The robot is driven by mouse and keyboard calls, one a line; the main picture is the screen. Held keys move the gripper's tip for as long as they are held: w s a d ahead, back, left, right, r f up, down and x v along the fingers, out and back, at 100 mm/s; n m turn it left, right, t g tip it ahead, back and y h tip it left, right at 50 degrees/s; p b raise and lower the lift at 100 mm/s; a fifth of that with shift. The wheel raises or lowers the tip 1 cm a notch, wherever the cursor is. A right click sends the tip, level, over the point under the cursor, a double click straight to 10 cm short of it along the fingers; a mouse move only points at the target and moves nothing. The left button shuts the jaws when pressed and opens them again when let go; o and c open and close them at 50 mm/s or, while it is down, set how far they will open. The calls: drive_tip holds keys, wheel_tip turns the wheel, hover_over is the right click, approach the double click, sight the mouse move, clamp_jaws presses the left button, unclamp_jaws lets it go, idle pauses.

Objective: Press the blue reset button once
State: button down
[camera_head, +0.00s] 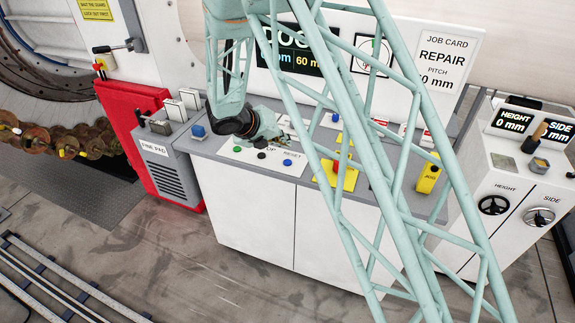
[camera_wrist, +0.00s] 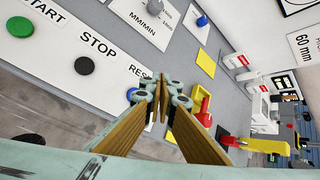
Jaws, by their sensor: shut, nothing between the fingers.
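The blue reset button (camera_head: 287,162) sits on the white label plate on top of the console, beside the printed word RESET. In the wrist view the blue button (camera_wrist: 131,95) is partly covered by the left side of my gripper. My gripper (camera_wrist: 158,92) is shut and empty, with its tips just right of the button in that picture. In the head view my gripper (camera_head: 279,136) is above the console behind the button, apart from it in the picture. I cannot tell the exact height of the tips above the panel.
A black STOP button (camera_wrist: 84,65) and a green START button (camera_wrist: 20,27) share the plate. A red switch on a yellow plate (camera_wrist: 195,135) is close to the right finger. Another blue knob (camera_wrist: 202,21) is farther back. A yellow box (camera_head: 428,175) stands on the console's right end.

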sight(286, 162)
drive_tip(key=shift+f+b, duration=1.7)
drive_tip(key=shift+f, duration=1.1)
drive_tip(key=shift+f+b, duration=0.45)
drive_tip(key=shift+f, duration=0.35)
idle(0.7)
drive_tip(key=shift+r, duration=0.15)
drive_tip(key=shift+r+p, duration=0.55)
drive_tip(key=shift+r, duration=0.1)
drive_tip(key=shift+r, duration=0.1)
idle(0.5)
drive_tip(key=shift+r+p, duration=1.8)
drive_tip(key=shift+r, duration=0.6)
drive_tip(key=shift+d, duration=0.1)
